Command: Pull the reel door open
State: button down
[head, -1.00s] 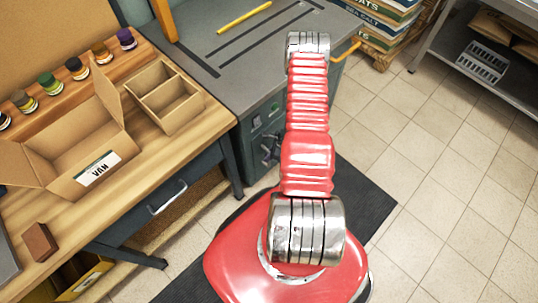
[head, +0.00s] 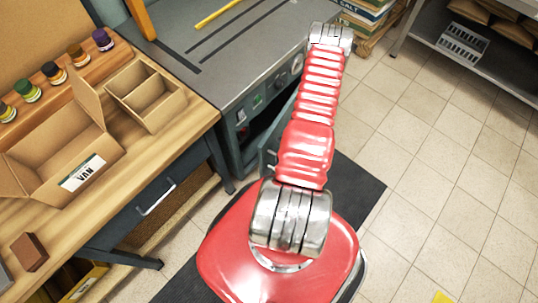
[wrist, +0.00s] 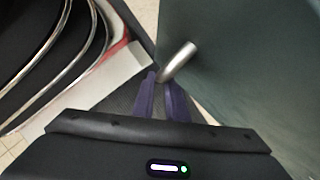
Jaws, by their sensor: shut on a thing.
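The reel door is a grey-green panel (wrist: 245,85) that fills the right of the wrist view. Its metal bar handle (wrist: 178,62) stands out from the panel. My gripper (wrist: 163,85) has its two purple fingers shut on the handle. In the head view, the door (head: 268,157) stands partly open from the front of the grey machine (head: 240,60), with a dark gap behind it. My arm hides most of the door there, and my gripper is out of sight behind it.
A wooden bench (head: 190,115) with an open carton (head: 60,150), a divided box (head: 150,88) and several jars stands at left. A yellow-and-black bin sits under it.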

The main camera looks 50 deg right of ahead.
jog(key=c, duration=2.5)
grip_release()
jog(key=shift+s+d, duration=0.2)
jog(key=shift+s, duration=0.3)
jog(key=shift+s+d, duration=0.2)
jog(key=shift+s, duration=0.25)
jog(key=shift+o, duration=0.6)
jog(key=shift+w+a, duration=0.1)
jog(key=shift+a, duration=0.1)
jog(key=o, duration=0.6)
jog(key=shift+a, duration=0.1)
jog(key=shift+v, duration=6.8)
jog(key=shift+c, duration=0.2)
